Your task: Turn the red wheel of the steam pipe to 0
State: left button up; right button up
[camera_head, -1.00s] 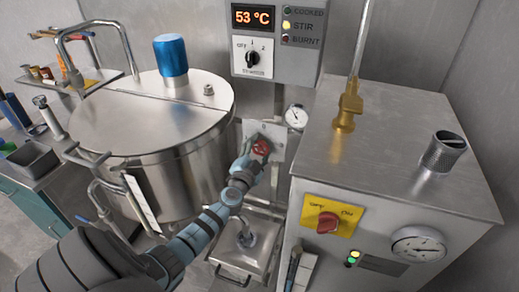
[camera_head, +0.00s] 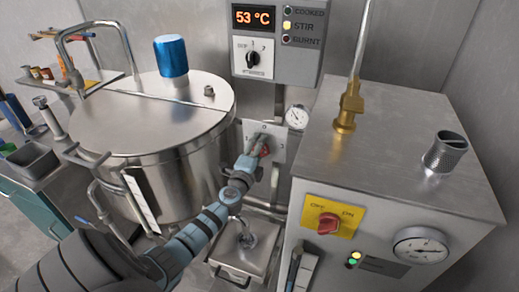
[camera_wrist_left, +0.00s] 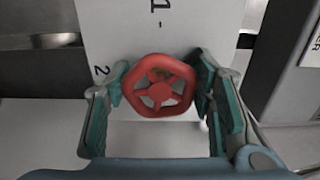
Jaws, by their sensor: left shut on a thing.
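The red wheel (camera_wrist_left: 158,91) sits in front of a pale number plate (camera_wrist_left: 130,30) in the left wrist view. A "1" shows above the wheel and a "2" at its left. In the head view, the wheel (camera_head: 265,152) is mostly hidden by my left gripper (camera_head: 257,158), and the plate (camera_head: 277,143) shows around it, beside the big steel kettle. In the left wrist view, my left gripper (camera_wrist_left: 160,95) is shut on the wheel, with one finger on each side of its rim. I cannot make out a pointer on the wheel. My right gripper is not in view.
The steel kettle (camera_head: 135,125) stands left of the wheel. A steel cabinet (camera_head: 400,140) with a red knob (camera_head: 328,223) stands to the right. A small gauge (camera_head: 297,117) is just right of the plate. A steel box (camera_head: 243,252) is below.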

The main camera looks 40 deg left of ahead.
pick_arm(q)
jog(key=m, duration=0.4)
jog(key=shift+m, duration=0.3)
jog(key=m+p, duration=0.1)
jog(key=m, duration=0.3)
jog(key=shift+d, duration=0.1)
jog(key=shift+m, duration=0.4)
jog(key=o, duration=1.2)
jog(key=shift+r, duration=0.15)
jog(key=v, duration=1.2)
